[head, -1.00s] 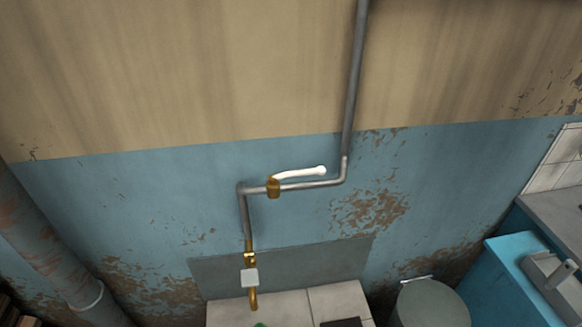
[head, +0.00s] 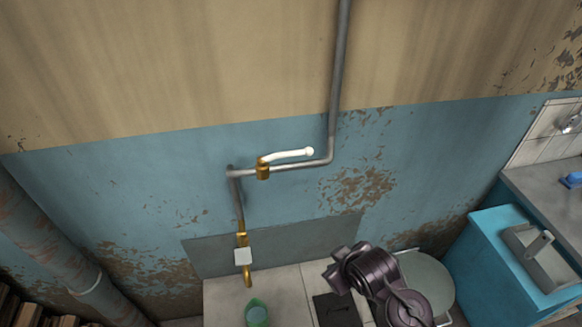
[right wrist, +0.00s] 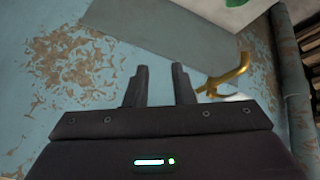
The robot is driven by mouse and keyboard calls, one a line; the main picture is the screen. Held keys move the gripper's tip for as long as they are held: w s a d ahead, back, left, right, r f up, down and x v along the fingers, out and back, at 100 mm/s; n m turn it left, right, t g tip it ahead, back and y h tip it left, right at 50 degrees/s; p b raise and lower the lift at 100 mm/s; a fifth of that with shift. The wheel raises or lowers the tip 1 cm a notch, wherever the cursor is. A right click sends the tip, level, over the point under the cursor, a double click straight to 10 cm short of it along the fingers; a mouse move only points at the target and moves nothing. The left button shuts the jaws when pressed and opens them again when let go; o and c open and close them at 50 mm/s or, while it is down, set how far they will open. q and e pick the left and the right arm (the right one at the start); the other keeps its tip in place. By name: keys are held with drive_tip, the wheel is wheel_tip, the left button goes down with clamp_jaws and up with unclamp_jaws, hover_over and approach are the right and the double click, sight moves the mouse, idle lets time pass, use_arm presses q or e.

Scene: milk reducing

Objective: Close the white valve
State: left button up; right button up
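The white valve is a white lever handle (head: 290,155) on a brass body (head: 263,170), set on a grey pipe on the wall in the head view. The lever lies roughly along the horizontal pipe run, just above it. My right arm enters at the lower right of the head view, with its front end (head: 345,265) below and to the right of the valve, apart from it. In the right wrist view my right gripper (right wrist: 159,80) has two fingers apart with nothing between them. The lever is not seen there. My left gripper is not in view.
A brass tap with a white block (head: 243,257) is below the valve, above a pale counter (head: 222,300) with a green bottle (head: 257,314). The tap also shows in the right wrist view (right wrist: 232,75). A thick pipe (head: 50,245) stands at left, a blue cabinet (head: 490,255) at right.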

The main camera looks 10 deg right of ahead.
sight(297, 155)
drive_tip(key=w+a+r+n+t+y, duration=0.1)
drive_tip(key=w+r+n+t+y, duration=0.1)
drive_tip(key=w+r+n, duration=0.3)
drive_tip(key=w+a+r+n+t+y, duration=0.1)
drive_tip(key=w+r+n+t+y, duration=0.1)
drive_tip(key=w+r+n, duration=0.3)
drive_tip(key=w+a+r+n+t+y, duration=0.1)
drive_tip(key=w+r+n+t, duration=0.3)
drive_tip(key=w+r+n, duration=0.1)
drive_tip(key=shift+w+a+r+n+y, duration=0.1)
drive_tip(key=shift+w+r+n+y, duration=0.1)
drive_tip(key=shift+w+r, duration=0.25)
drive_tip(key=shift+w+a+r+n+y, duration=0.1)
drive_tip(key=shift+w+r+n+y, duration=0.1)
drive_tip(key=shift+w, duration=0.6)
drive_tip(key=p+x, duration=0.2)
drive_tip(key=x, duration=0.5)
drive_tip(key=shift+a+p, duration=0.1)
drive_tip(key=shift+p, duration=0.3)
clamp_jaws()
